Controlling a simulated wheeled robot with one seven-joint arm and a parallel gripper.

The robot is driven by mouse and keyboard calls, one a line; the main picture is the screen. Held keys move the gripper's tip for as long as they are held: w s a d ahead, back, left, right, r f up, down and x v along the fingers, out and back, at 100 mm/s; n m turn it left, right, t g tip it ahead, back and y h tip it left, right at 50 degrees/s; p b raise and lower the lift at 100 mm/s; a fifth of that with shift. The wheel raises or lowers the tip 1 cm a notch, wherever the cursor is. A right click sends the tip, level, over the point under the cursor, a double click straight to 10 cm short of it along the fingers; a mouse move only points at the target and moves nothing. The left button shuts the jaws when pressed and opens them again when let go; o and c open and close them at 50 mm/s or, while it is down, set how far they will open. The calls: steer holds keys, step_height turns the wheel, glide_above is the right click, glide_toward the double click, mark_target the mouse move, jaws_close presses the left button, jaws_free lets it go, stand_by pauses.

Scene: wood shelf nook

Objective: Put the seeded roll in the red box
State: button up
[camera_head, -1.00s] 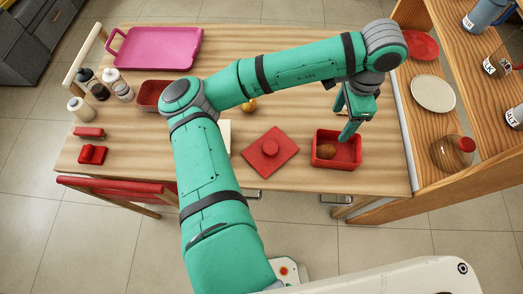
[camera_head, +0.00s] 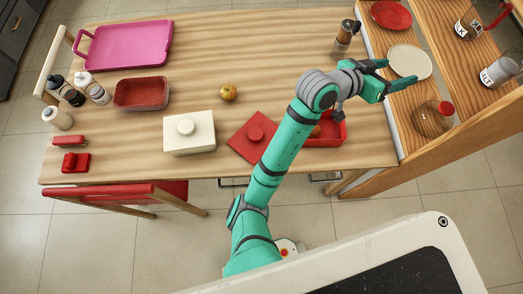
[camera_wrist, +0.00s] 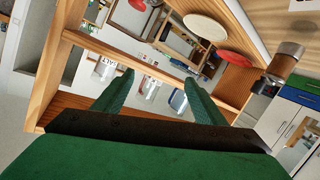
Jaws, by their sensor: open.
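The red box (camera_head: 336,130) stands open near the table's front right, partly covered by my arm. The brown seeded roll (camera_head: 316,131) shows as a small patch inside its left part; the rest is hidden behind my arm. My gripper (camera_head: 400,73) is open and empty, above and to the right of the box, near the cream plate on the shelf. Its two spread fingers also show in the wrist view (camera_wrist: 158,80), with nothing between them. Neither the roll nor the box shows in the wrist view.
A red lid (camera_head: 245,143) lies left of the box, and a white lidded box (camera_head: 189,142) beyond it. A brown-and-black shaker (camera_head: 345,38) stands at the back right. The wooden shelf (camera_head: 395,110) holds a cream plate (camera_head: 409,62) and a glass jar (camera_head: 432,120).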

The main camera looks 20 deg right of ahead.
steer(key=w+a+f+n+t+y, duration=0.1)
steer(key=w+a+f+n+t, duration=0.15)
steer(key=a+n+t, duration=0.25)
steer(key=w+a+f+n+t, duration=0.2)
steer(key=a+f+n+t, duration=0.1)
steer(key=a+n+t, duration=0.15)
steer(key=s+a+f+n+t+y, duration=0.25)
steer(key=a+f+y, duration=0.2)
steer(key=a, duration=0.25)
steer(key=s+a+f+n+t+y, duration=0.1)
steer(key=a+f+n+y, duration=0.2)
steer(key=a+f, duration=0.35)
steer(key=s+a+f+m+y, duration=0.1)
steer(key=s+a+y, duration=0.5)
steer(key=s+a, duration=1.5)
steer(key=shift+s+a+f+m, duration=0.2)
steer(key=shift+s+a+m, duration=0.15)
steer(key=shift+a+m, duration=0.35)
steer(key=shift+s+y, duration=0.1)
steer(key=shift+y, duration=0.15)
steer(key=shift+w, duration=0.25)
steer(key=shift+s+d, duration=0.1)
